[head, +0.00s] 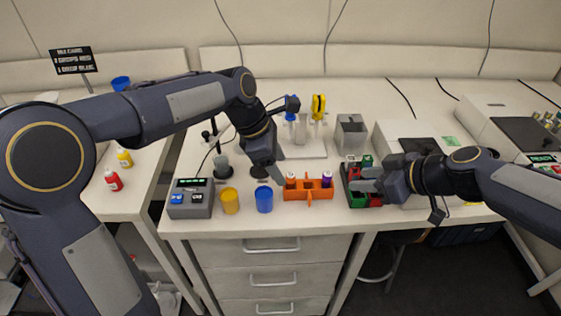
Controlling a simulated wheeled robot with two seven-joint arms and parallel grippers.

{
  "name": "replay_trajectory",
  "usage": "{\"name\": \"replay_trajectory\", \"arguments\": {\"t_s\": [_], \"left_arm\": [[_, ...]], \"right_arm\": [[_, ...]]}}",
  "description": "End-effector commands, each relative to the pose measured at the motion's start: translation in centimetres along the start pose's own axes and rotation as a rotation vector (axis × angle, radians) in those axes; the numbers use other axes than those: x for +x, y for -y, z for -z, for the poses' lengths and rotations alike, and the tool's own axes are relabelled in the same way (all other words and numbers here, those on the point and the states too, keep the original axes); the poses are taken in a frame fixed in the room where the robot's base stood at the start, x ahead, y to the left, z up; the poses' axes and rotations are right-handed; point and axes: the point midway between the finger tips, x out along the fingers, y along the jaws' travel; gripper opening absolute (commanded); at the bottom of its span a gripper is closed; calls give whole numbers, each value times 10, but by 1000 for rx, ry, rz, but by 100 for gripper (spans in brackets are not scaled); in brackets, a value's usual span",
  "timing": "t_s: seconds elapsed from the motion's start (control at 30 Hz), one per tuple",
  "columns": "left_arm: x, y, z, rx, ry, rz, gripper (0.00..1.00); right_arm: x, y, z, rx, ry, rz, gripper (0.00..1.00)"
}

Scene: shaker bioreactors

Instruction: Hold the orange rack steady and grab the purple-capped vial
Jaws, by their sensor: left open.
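The orange rack (308,194) stands near the front edge of the middle counter in the head view. The purple-capped vial (326,180) sits upright at its right end, and an orange-capped vial (291,181) at its left end. My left gripper (277,174) is open, pointing down just left of and behind the rack. Whether it touches the rack is unclear. My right gripper (366,179) points left over a dark rack with red and green parts (352,196), right of the orange rack. Its fingers are small and overlap the dark rack, so their grip is unclear.
A yellow cup (230,201) and a blue cup (265,199) stand left of the rack, beside a grey device (190,199). Behind are a stand with blue and yellow pipettes (318,106) and a grey bin (351,133). The counter's front edge is close.

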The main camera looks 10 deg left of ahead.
Motion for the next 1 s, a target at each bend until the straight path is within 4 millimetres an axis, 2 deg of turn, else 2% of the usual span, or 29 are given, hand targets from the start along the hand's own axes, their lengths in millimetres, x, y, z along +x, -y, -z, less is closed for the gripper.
{"name": "replay_trajectory", "arguments": {"t_s": [0.17,0.6,0.77,1.0], "left_arm": [[14,-5,-5,-54,-7,11,58],[75,-4,-4,-54,-7,11,58],[83,-4,-5,-53,-6,9,58],[84,-4,-5,-53,-6,9,58]], "right_arm": [[0,0,0,0,0,0,36],[0,0,0,0,0,0,36],[0,0,0,0,0,0,36],[0,0,0,0,0,0,36]]}}
